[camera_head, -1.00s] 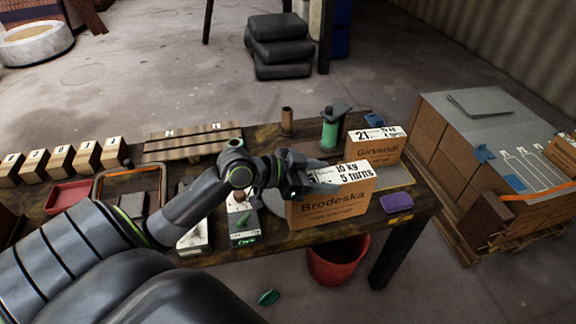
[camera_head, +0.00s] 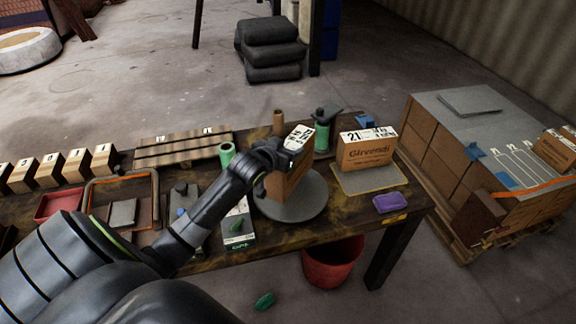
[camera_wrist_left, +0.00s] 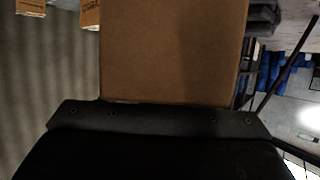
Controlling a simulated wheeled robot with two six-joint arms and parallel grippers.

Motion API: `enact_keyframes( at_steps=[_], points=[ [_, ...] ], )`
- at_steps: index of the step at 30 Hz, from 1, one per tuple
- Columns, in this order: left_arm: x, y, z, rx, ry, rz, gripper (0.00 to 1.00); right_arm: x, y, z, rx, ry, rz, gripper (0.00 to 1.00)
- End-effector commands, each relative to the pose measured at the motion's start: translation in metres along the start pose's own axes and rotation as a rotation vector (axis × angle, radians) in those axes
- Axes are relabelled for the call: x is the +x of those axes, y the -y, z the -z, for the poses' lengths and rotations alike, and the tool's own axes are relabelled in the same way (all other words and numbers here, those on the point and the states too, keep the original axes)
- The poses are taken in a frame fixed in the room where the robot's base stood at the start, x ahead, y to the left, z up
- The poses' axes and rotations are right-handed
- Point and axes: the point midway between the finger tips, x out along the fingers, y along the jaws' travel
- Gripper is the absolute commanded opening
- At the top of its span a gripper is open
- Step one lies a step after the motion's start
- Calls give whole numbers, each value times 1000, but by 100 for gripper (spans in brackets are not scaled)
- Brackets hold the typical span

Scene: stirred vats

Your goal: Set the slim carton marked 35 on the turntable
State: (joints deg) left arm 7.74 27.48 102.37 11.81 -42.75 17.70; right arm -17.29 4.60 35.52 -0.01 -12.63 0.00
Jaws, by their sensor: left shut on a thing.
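My left gripper (camera_head: 280,153) is shut on a slim brown carton (camera_head: 289,182) with a white label on top. The number on this label is partly hidden and too small to read now. The carton is over the grey round turntable (camera_head: 291,208), turned at an angle; I cannot tell whether its base touches the disc. In the left wrist view the carton's plain brown face (camera_wrist_left: 172,55) fills the middle above my gripper (camera_wrist_left: 158,116). My right gripper is not in view.
A carton marked 21 (camera_head: 367,154) stands on a flat square plate (camera_head: 372,181) to the right. A purple block (camera_head: 390,203) lies near the table's right edge. Green rolls, a wooden rack (camera_head: 183,148) and small numbered boxes stand behind and left. A red bucket (camera_head: 332,262) is below.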

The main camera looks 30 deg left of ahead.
Motion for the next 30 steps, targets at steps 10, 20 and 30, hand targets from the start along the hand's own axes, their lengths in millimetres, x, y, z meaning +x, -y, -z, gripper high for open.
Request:
enact_keyframes(
  at_steps=[10,20,30],
  points=[
    [14,-1,-33,1,-4,-1,0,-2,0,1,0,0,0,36],
    [18,-1,-42,4,-9,-2,0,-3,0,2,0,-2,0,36],
    [19,0,-47,2,-2,-1,76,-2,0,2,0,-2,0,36]
  ],
)
